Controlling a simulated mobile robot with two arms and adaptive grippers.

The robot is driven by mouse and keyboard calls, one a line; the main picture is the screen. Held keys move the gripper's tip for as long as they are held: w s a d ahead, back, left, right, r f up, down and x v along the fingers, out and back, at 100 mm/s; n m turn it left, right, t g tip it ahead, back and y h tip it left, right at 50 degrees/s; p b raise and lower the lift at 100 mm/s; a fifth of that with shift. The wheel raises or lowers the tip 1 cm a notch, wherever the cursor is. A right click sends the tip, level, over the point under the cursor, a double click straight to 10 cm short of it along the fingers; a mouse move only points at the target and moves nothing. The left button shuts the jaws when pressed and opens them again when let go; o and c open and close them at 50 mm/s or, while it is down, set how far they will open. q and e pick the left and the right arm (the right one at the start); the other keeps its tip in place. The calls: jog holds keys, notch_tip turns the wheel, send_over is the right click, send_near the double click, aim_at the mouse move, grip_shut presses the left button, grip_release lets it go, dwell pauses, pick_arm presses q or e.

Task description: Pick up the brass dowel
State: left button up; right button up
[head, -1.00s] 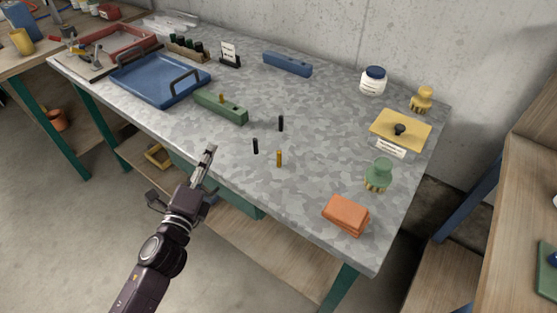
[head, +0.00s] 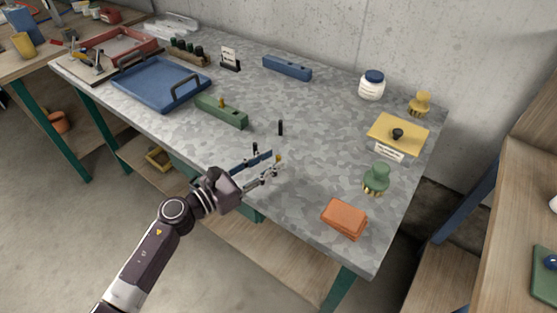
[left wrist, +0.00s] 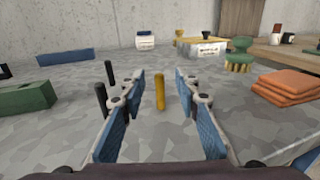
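The brass dowel (head: 278,158) stands upright on the grey mottled table (head: 330,120), near its front edge. In the left wrist view the brass dowel (left wrist: 160,91) shows between the two blue-padded fingers, apart from both. My left gripper (head: 269,165) is open and low over the table, its fingertips close to the dowel. The fingers also show in the left wrist view (left wrist: 160,88). One finger partly covers the dowel in the head view. My right gripper is in neither view.
Two black pins stand close by, one (head: 255,148) beside the left finger and one (head: 281,127) behind. A green block (head: 222,112) holds another brass-coloured peg. A green brush (head: 377,178) and orange cloths (head: 345,218) lie right. The table's middle is clear.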

aim_at(278, 156)
pick_arm(q)
jog(key=shift+p+x, duration=0.35)
jog(key=shift+x, duration=1.4)
jog(key=shift+a, duration=0.1)
grip_shut()
